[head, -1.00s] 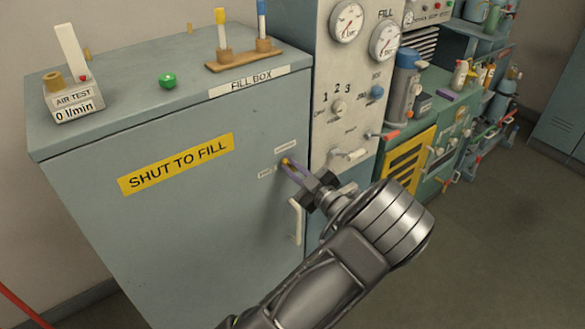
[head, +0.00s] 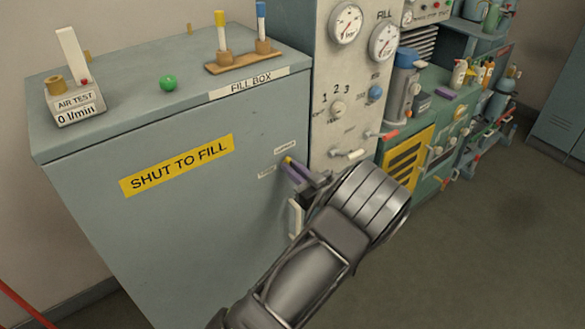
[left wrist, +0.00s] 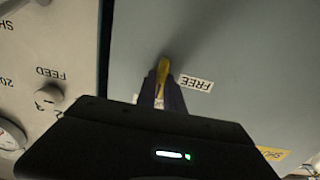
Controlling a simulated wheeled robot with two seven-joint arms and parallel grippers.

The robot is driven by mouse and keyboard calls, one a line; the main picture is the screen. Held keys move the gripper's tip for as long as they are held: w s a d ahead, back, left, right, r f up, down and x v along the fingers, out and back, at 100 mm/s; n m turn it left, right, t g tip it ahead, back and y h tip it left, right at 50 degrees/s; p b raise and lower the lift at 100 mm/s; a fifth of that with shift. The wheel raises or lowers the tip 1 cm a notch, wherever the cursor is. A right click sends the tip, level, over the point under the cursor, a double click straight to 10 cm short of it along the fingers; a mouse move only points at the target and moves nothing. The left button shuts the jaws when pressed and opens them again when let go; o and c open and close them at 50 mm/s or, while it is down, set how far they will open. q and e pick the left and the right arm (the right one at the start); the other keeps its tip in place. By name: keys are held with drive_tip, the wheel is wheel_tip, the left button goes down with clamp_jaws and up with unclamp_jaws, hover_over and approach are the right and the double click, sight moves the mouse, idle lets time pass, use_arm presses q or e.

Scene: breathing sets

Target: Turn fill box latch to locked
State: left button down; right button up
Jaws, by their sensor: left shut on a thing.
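The fill box (head: 200,230) is a grey-green cabinet with a yellow "SHUT TO FILL" label on its closed door. Its small yellow latch (head: 287,159) sits near the door's right edge, between two small white labels. My left gripper (head: 296,170), with purple fingers, is shut on the latch. In the left wrist view the yellow latch (left wrist: 163,82) shows between the fingers, beside a label reading "FREE" (left wrist: 196,83). The latch's base is partly hidden by the fingers. My right gripper is not in view.
A white door handle (head: 295,217) is just below my left gripper, partly covered by the arm. The gauge panel (head: 335,80) with knobs and levers stands close on the right.

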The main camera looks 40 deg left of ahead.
use_arm(q)
drive_tip(key=c, duration=1.5)
unclamp_jaws()
drive_tip(key=shift+o, duration=0.2)
drive_tip(key=shift+d, duration=0.1)
drive_tip(key=b+v, duration=0.2)
drive_tip(key=v, duration=0.5)
drive_tip(key=shift+d, duration=0.3)
drive_tip(key=shift+s, duration=0.15)
